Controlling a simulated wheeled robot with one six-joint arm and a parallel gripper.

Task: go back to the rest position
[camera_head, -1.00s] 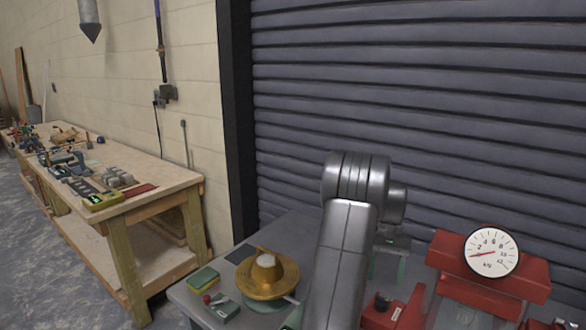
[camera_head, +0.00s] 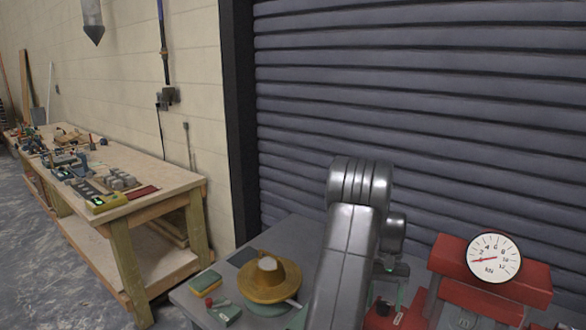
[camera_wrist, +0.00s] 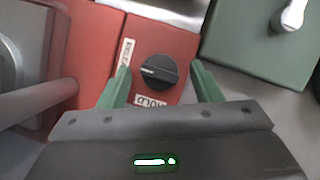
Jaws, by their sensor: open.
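My gripper (camera_wrist: 160,74) shows in the wrist view with its two green fingers apart and nothing held between them. A black round knob (camera_wrist: 157,71) on a red box (camera_wrist: 182,45) appears between the fingers in that view. I cannot tell how far the fingertips are from it.
A red scale with a round white dial (camera_head: 493,258) stands at the right. A green box (camera_wrist: 262,45) is at the wrist view's upper right. A wooden workbench (camera_head: 150,190) stands left.

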